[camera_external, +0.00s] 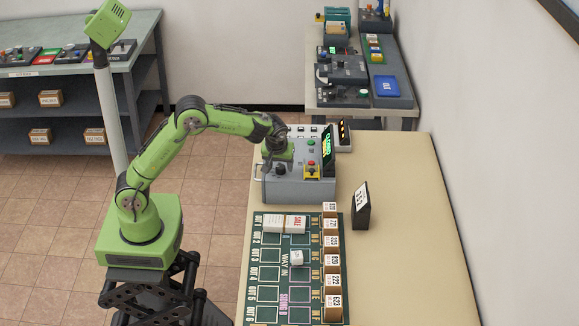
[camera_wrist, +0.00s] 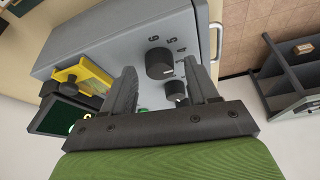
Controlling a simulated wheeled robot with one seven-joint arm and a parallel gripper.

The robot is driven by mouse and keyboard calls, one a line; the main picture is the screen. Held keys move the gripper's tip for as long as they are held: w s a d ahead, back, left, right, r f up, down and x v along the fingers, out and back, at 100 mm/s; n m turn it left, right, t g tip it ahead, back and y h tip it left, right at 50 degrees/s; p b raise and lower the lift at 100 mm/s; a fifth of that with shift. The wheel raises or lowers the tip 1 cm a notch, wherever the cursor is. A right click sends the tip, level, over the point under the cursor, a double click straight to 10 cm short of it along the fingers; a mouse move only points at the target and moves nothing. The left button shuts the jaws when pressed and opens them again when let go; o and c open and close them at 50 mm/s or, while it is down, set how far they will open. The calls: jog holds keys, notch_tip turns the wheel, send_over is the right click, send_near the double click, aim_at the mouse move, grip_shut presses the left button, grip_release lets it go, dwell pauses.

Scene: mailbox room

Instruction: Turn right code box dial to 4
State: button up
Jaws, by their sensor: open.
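The grey code box (camera_external: 300,188) stands on the long table. In the wrist view its grey face (camera_wrist: 110,45) carries a dark round dial (camera_wrist: 159,63) with the numerals 6, 5 and 4 printed beside it. A second dark dial (camera_wrist: 175,90) lies lower, partly hidden by my right finger. I cannot read where either dial points, nor tell which is the right one. My gripper (camera_wrist: 161,68) is open, its two fingers apart on either side of the dials; contact is not clear. In the external view my gripper (camera_external: 279,152) is over the box's left part.
A yellow part (camera_wrist: 82,76) and a dark display (camera_wrist: 55,115) sit on the box; the display (camera_external: 328,150) stands upright. A dark sign (camera_external: 361,206) is to its right. A green sorting board (camera_external: 290,268) with small boxes lies in front. The table's right side is clear.

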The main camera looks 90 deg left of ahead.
jog(key=p+v, duration=0.4)
jog(key=v, duration=1.1)
jog(key=shift+r, duration=0.15)
jog(key=shift+a, duration=0.1)
jog(key=s+d+r+m+t+h, duration=0.1)
jog(key=s+d+r+m, duration=0.25)
jog(key=s, duration=0.35)
jog(key=s+d+r+m+t+h, duration=0.1)
jog(key=s+d+r+m+t, duration=0.15)
jog(key=s+m, duration=0.3)
jog(key=s+d+f+m+h, duration=0.1)
jog(key=s+d+m, duration=0.1)
jog(key=s, duration=0.2)
jog(key=s+d+f+m+t, duration=0.1)
jog(key=s+d+f+m, duration=0.1)
jog(key=s, duration=0.3)
jog(key=s+d+f+m+h, duration=0.1)
jog(key=s+d+f+m, duration=0.1)
jog(key=s+d+m, duration=0.1)
jog(key=shift+s+d+h, duration=0.3)
jog(key=shift+s+d, duration=0.2)
jog(key=shift+s, duration=0.5)
